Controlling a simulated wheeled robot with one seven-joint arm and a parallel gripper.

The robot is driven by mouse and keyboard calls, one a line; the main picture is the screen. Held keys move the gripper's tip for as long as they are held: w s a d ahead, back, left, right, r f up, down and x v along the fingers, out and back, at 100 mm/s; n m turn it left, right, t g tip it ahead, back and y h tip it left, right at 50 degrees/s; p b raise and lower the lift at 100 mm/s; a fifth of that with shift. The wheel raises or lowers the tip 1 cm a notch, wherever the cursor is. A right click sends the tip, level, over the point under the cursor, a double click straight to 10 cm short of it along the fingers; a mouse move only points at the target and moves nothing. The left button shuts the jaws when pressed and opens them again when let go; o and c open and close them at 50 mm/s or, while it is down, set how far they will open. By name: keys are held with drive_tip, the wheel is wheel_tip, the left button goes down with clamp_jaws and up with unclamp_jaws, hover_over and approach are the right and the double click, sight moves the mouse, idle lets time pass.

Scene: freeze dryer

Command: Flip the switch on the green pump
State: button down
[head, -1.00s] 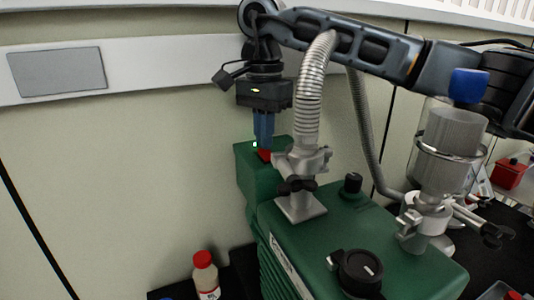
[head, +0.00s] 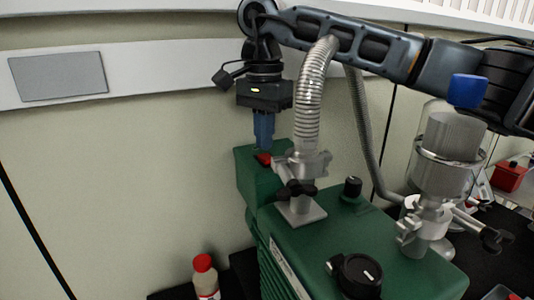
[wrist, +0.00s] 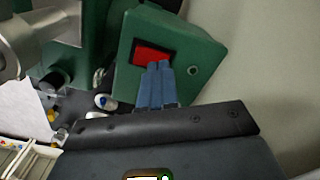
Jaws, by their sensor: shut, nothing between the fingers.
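The green pump (head: 330,245) stands against the wall, with a raised green box at its back left end. A red rocker switch (head: 263,159) sits on top of that box. It also shows in the wrist view (wrist: 150,56), set in a dark frame beside a small round, unlit indicator (wrist: 192,71). My gripper (head: 263,147) points down above the switch, its blue fingers shut and empty. In the wrist view its fingertips (wrist: 159,66) overlap the lower right edge of the switch; I cannot tell whether they touch it.
A ribbed metal hose (head: 312,95) rises from the pump close to the right of my gripper. A metal and glass trap (head: 448,150) stands further right. A red-capped bottle (head: 205,275) stands at lower left. The wall is close behind the switch box.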

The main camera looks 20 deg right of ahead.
sight(264, 155)
drive_tip(key=shift+r+p, duration=1.05)
drive_tip(key=shift+r, duration=1.7)
drive_tip(key=shift+s, duration=0.1)
